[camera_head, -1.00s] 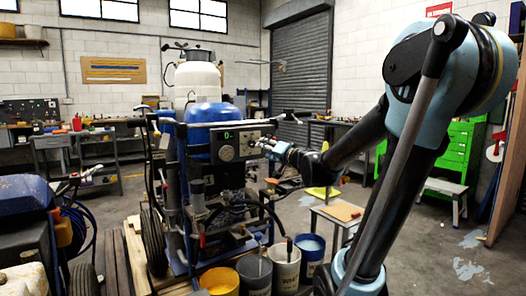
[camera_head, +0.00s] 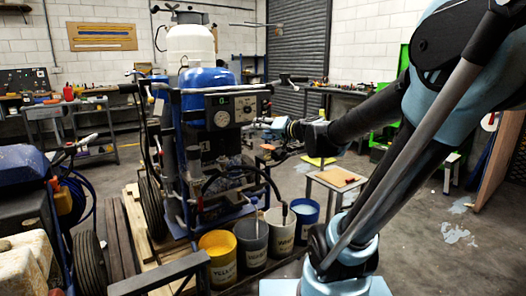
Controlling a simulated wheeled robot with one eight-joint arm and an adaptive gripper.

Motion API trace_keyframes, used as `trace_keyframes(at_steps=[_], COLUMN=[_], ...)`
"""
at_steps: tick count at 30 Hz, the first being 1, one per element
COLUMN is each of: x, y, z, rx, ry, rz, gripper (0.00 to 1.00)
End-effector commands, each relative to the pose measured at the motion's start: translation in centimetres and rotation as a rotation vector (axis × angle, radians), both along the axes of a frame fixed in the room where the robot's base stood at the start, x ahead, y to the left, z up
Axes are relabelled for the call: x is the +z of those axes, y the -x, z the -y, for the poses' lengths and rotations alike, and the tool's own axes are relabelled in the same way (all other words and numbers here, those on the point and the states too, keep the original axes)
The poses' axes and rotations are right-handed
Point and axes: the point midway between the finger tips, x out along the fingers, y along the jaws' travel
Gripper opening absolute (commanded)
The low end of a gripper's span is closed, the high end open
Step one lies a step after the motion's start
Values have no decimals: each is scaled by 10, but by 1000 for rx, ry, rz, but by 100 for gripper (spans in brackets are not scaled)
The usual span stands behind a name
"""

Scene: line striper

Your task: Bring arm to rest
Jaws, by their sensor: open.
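My arm reaches in from the right in the head view, its upper link running off the top right corner. My gripper (camera_head: 268,124) is small in the picture and points left, beside the right edge of the line striper's control panel (camera_head: 232,110). It is open, with nothing seen between the fingers. Whether it touches the panel I cannot tell. The line striper (camera_head: 205,77) stands upright, with a blue and white tank, a gauge on the panel and a black wheel at the left.
Paint buckets, among them a yellow one (camera_head: 218,262) and a blue one (camera_head: 306,222), stand on the floor before the machine. A small low table (camera_head: 338,178) stands below my forearm. A blue machine (camera_head: 25,175) fills the left edge. Open floor lies at the right.

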Motion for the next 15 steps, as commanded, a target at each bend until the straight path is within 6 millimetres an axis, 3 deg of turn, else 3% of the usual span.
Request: trace_keyframes(at_steps=[8,15], x=[-82,-158], y=[77,145], z=[16,62], rx=[114,128], ry=[280,531], rz=[-186,-413], gripper=[48,48])
